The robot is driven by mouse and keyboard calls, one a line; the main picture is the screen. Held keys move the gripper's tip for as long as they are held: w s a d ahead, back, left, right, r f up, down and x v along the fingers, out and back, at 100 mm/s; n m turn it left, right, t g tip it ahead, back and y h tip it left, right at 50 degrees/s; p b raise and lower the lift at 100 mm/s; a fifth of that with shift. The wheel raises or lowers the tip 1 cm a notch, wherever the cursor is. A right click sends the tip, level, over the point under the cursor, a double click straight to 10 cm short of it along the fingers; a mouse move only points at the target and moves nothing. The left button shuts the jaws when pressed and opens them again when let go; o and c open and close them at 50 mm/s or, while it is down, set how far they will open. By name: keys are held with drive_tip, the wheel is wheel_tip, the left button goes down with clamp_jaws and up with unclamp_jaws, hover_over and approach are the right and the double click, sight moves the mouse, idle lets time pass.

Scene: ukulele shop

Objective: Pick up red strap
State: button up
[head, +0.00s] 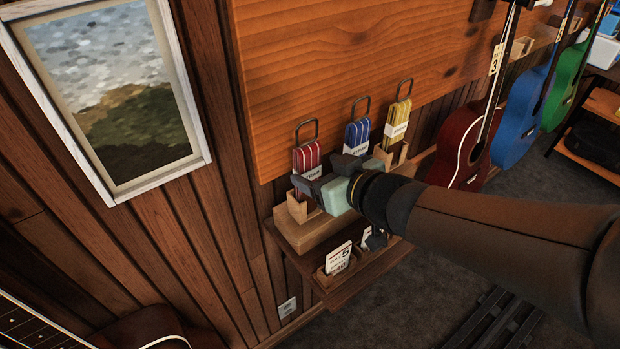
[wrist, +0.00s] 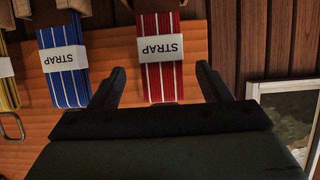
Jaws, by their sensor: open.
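The red strap (head: 305,156) has white stripes and a white label reading STRAP, with a metal loop on top. It stands in a small wooden holder (head: 297,208) on the shelf at the left of the row. In the wrist view the red strap (wrist: 161,62) lies between the two fingers of my gripper (wrist: 160,82), with a gap on each side. My gripper (head: 325,172) is open at the strap's front, holding nothing. In the head view it covers the strap's lower part.
A blue strap (head: 357,136) stands just right of the red one, close to a finger. A yellow strap (head: 397,121) is further right. Cards (head: 338,258) stand on the lower shelf. A framed picture (head: 115,85) hangs left; a red ukulele (head: 465,147) hangs right.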

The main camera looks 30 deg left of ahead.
sight(311, 166)
drive_tip(key=x, duration=0.6)
drive_tip(key=shift+a, duration=0.25)
drive_tip(key=c, duration=1.1)
